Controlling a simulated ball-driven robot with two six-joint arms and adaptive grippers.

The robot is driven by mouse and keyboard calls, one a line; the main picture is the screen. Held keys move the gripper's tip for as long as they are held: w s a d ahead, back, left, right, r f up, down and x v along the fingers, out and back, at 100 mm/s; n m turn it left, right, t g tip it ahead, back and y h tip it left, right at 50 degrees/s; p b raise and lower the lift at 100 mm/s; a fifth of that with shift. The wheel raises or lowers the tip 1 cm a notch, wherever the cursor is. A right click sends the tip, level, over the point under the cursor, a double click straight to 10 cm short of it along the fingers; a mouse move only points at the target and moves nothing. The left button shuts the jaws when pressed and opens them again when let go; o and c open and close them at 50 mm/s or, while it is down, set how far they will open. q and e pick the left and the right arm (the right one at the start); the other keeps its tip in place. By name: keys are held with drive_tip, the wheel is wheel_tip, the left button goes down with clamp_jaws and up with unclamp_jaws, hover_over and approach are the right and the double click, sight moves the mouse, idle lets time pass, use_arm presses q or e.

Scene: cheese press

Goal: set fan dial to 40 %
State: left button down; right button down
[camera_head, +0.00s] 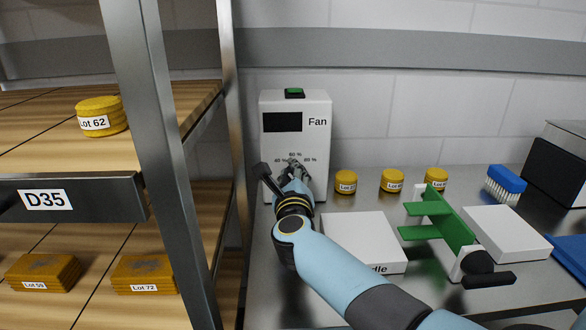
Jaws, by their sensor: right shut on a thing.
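The white fan box (325,105) stands at the back of the steel table, with the label "Fan", a dark blank display (282,122) and a green button (294,92) on top. Percent marks show above its dial, with 60 % at the top and others to either side. My right gripper (295,168) is at the front of the box, shut on the fan dial. The dial and its pointer are mostly hidden behind the gripper, so its setting cannot be read. My left gripper is not in view.
Several small yellow cheeses (345,182) stand right of the box. A white box (362,240), a green and white press-like frame (440,222) and a blue brush (507,180) lie on the table. A shelf rack (160,130) with cheeses stands close on the left.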

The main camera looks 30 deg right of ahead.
drive_tip(key=shift+a+f+n, duration=0.2)
drive_tip(key=shift+n, duration=0.4)
drive_tip(key=shift+f, duration=0.1)
drive_tip(key=c, duration=1.2)
unclamp_jaws()
drive_tip(key=shift+w+a, duration=0.1)
drive_tip(key=shift+c, duration=0.2)
drive_tip(key=v, duration=0.7)
drive_tip(key=shift+s, duration=0.3)
drive_tip(key=shift+a, duration=0.1)
